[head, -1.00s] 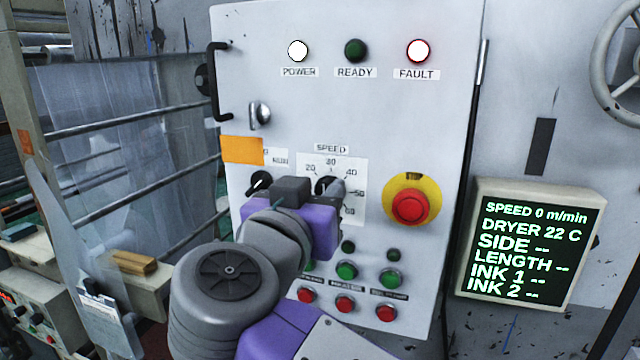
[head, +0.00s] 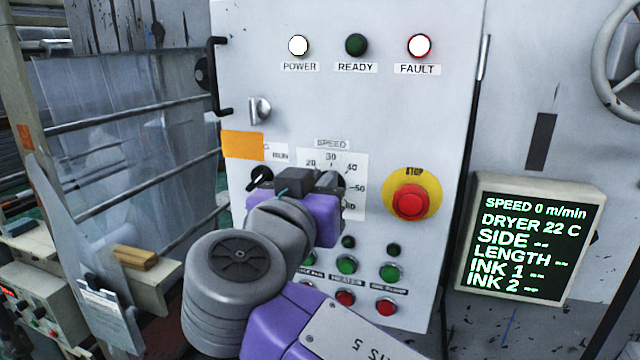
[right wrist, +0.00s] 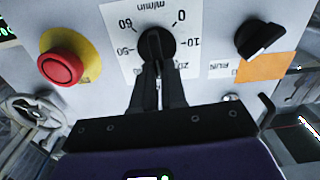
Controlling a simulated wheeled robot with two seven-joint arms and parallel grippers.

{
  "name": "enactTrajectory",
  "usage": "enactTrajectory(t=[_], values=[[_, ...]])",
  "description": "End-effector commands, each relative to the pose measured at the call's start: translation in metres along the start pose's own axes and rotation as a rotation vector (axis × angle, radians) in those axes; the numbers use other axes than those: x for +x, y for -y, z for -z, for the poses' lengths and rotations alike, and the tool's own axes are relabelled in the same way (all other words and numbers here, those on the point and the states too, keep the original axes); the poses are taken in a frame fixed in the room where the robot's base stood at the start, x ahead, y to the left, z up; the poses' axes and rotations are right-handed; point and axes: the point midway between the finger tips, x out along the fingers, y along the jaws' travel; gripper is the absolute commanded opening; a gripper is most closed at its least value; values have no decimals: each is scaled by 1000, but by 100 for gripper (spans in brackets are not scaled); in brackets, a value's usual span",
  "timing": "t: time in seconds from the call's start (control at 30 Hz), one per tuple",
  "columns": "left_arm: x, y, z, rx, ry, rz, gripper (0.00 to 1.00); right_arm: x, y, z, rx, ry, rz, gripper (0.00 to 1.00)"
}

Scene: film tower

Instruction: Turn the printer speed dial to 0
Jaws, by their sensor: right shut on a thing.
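The speed dial is a black round knob (right wrist: 157,42) on a white scale card (right wrist: 118,62), marked 0 to 60 in m/min. In the head view the card (head: 357,172) shows under the SPEED label, and my gripper hides most of the dial. My right gripper (right wrist: 158,66) is shut on the dial, with its two dark fingers on either side of the grip bar. It also shows in the head view (head: 328,181). Which number the dial points at cannot be told. The display (head: 530,240) reads SPEED 0 m/min. My left gripper is not in view.
A red stop button (head: 409,200) on a yellow disc sits right of the dial. A black selector knob (right wrist: 262,38) and an orange label (head: 242,145) are on its other side. Several green and red buttons lie below. The POWER (head: 298,45) and FAULT (head: 419,46) lamps are lit.

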Motion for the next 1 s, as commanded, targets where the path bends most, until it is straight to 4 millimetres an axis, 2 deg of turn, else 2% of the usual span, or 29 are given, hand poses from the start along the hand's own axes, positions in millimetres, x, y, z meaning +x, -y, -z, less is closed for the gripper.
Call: enactTrajectory(t=[0.37,1.0], values=[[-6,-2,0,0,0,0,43,0,4,0,-197,1,0,0],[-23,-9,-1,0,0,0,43,0,14,-5,-803,1,0,0]])
